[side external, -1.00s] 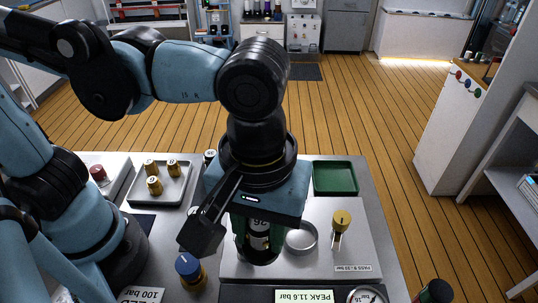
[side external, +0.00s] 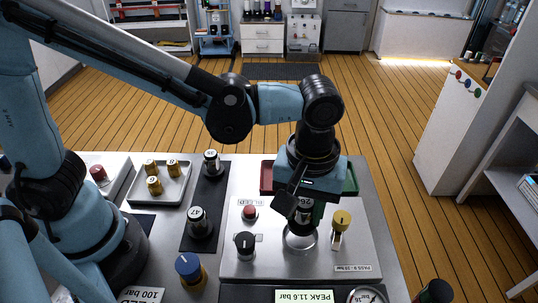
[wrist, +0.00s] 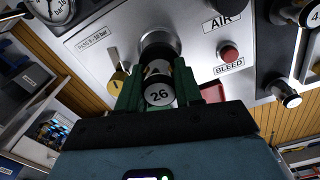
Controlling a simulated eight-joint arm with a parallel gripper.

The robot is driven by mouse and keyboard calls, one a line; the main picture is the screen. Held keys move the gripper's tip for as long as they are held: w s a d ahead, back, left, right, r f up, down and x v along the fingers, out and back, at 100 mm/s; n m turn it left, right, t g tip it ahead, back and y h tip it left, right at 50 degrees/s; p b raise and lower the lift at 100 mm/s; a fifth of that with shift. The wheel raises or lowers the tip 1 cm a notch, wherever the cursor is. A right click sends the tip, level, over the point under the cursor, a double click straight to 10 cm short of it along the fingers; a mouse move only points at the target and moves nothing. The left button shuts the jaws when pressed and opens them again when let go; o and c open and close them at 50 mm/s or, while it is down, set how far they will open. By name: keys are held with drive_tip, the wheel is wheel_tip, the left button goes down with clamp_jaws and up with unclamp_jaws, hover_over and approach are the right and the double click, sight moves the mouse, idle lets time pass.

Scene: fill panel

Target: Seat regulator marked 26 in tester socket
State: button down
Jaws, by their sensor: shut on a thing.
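The regulator marked 26 (wrist: 159,96) has a white cap and dark body and is between the green fingers of my gripper (wrist: 172,92). In the side view my gripper (side external: 303,208) is shut on it above the tester socket, a round metal ring (side external: 300,244) on the panel. The regulator's lower end is at the socket, which also shows beyond it in the wrist view (wrist: 162,40). The fingers and arm hide part of the contact, so I cannot tell how deep it sits.
The panel has a yellow valve (side external: 342,220), red BLEED button (side external: 250,213) and black knob (side external: 244,244). Two other regulators (side external: 200,223) stand on a dark strip. A tray (side external: 176,197) holds brass parts. Red (side external: 266,178) and green (side external: 351,178) trays are behind my gripper.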

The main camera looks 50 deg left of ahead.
sight(302, 223)
drive_tip(key=shift+f, duration=2)
drive_tip(key=shift+f, duration=0.1)
drive_tip(key=c, duration=0.8)
unclamp_jaws()
drive_tip(key=shift+o, duration=0.2)
